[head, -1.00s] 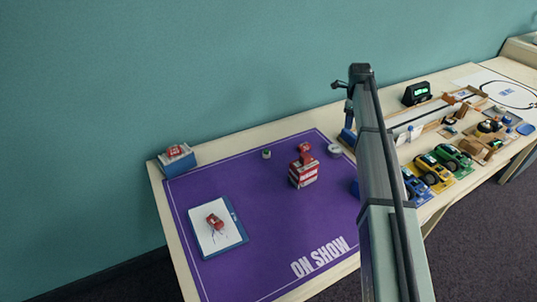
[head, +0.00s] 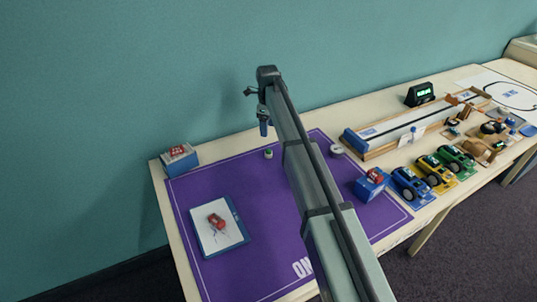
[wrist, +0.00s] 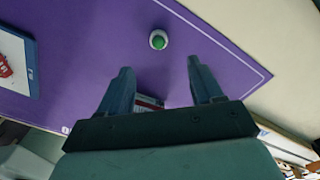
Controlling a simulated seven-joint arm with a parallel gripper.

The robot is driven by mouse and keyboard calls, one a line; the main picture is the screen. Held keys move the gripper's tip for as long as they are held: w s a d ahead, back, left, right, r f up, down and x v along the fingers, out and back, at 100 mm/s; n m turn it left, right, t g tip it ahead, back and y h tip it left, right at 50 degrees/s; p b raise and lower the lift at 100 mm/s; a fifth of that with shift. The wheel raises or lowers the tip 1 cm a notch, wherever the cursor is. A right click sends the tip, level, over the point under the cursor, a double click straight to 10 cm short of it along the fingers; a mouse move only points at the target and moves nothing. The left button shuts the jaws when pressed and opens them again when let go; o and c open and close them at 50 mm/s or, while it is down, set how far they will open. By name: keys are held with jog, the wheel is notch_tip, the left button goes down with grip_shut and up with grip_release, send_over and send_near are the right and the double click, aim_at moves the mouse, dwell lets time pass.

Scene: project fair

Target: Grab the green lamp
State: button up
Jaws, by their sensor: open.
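The green lamp (head: 268,153) is a small round piece with a green top and a pale rim. It stands on the purple mat (head: 262,210) near its back edge. In the wrist view the lamp (wrist: 158,40) is beyond my fingertips, roughly centred between them and apart from them. My gripper (wrist: 158,68) is open with nothing between its fingertips. In the head view my gripper (head: 264,128) hangs above the back of the mat, close to the lamp in the picture.
A clipboard (head: 240,228) with a red car lies on the mat's left. A blue box (head: 368,190) with a red car is at its right. A whitish round piece (head: 336,150) is at the back. A red-and-white object (wrist: 150,101) shows partly behind my fingers. Toy cars (head: 411,184) stand further right.

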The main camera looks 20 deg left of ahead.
aim_at(269, 150)
notch_tip(269, 150, down, 7)
jog(key=shift+f, duration=0.1)
jog(key=shift+s+d+f, duration=0.1)
jog(key=shift+d+f, duration=0.05)
jog(key=shift+f, duration=1.15)
jog(key=shift+s+d+f, duration=0.1)
jog(key=shift+f, duration=1.2)
jog(key=shift+c, duration=0.3)
jog(key=c, duration=1.1)
